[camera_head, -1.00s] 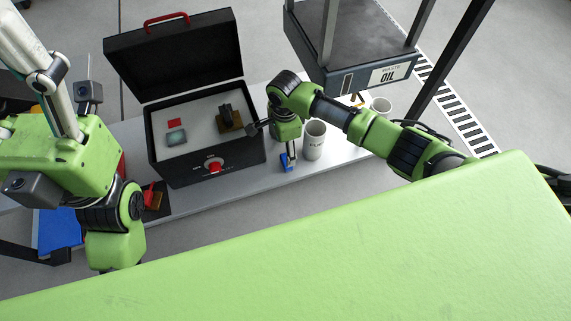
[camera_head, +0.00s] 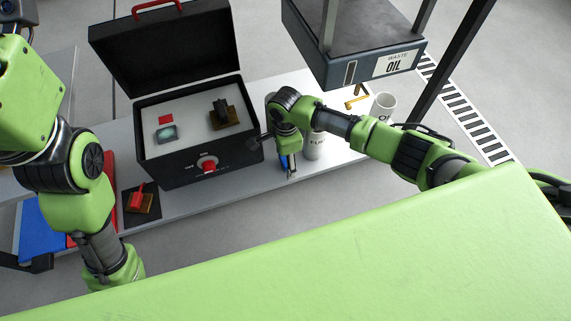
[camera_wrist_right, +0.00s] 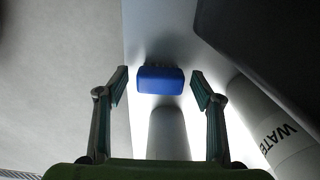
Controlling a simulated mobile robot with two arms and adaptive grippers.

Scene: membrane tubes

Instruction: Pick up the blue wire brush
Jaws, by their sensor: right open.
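The blue wire brush (camera_wrist_right: 161,79) is at the middle of the right wrist view, its blue block between the two finger tips, with dark bristles along its far edge. My right gripper (camera_wrist_right: 160,86) is open around it, with a gap on each side. In the head view a small blue part of the brush (camera_head: 283,162) shows at the bench's front edge, mostly hidden by my right gripper (camera_head: 290,170), which points down there. My left arm comes in at the left; its gripper is out of sight.
A black open case (camera_head: 205,175) with a red knob stands left of the right gripper. A white lettered cup (camera_head: 315,148) stands close on its right, another cup (camera_head: 383,106) farther right. The waste oil box (camera_head: 350,74) is behind. A red-handled tool (camera_head: 138,200) lies at left.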

